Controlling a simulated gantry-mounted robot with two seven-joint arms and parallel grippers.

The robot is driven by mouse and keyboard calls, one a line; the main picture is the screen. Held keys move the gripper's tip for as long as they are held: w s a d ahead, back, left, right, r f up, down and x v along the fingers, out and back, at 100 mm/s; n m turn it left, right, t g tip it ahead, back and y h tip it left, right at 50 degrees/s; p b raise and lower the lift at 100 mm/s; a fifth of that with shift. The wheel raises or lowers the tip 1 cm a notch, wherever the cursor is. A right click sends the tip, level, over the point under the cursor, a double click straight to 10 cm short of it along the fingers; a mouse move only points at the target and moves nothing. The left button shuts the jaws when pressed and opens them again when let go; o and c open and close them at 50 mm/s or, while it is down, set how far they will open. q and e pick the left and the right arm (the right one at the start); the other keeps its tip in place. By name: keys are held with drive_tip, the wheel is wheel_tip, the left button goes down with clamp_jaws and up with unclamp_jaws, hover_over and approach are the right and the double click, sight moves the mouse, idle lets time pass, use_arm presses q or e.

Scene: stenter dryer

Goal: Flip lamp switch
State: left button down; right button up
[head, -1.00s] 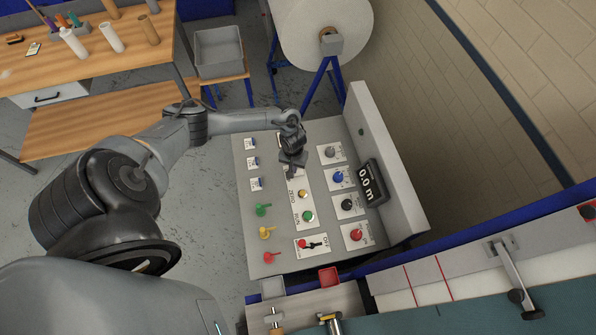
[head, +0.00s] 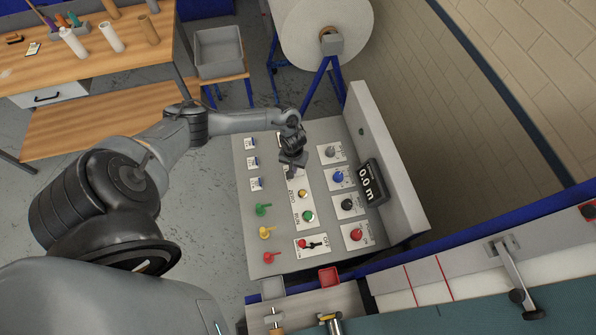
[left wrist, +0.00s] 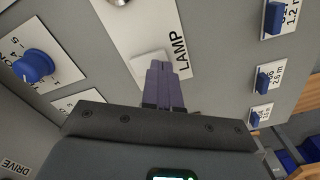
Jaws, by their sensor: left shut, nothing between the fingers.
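The control panel (head: 245,222) is a grey sloping board with knobs, buttons and levers. In the left wrist view a white plate marked LAMP (left wrist: 170,25) carries a pale, light-coloured switch (left wrist: 148,62). My left gripper (head: 290,172) is over the upper middle of the panel in the head view. In the left wrist view its two closed fingers (left wrist: 165,75) are empty, and their tips lie over the lower edge of the light switch. I cannot tell whether they touch it. The gripper hides the switch in the head view. My right gripper is not in view.
A blue knob (left wrist: 35,65) and blue switches marked with lengths (left wrist: 272,18) flank the plate. A display reading 0.0 m (head: 369,183) stands at the panel's right.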

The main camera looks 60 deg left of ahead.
use_arm(q)
drive_tip(key=shift+f+b, duration=0.35)
drive_tip(key=shift+f, duration=0.4)
drive_tip(key=shift+r, duration=0.15)
wheel_tip(320, 180, up, 7)
drive_tip(key=p, duration=0.8)
drive_tip(key=shift+p, duration=0.3)
idle(0.4)
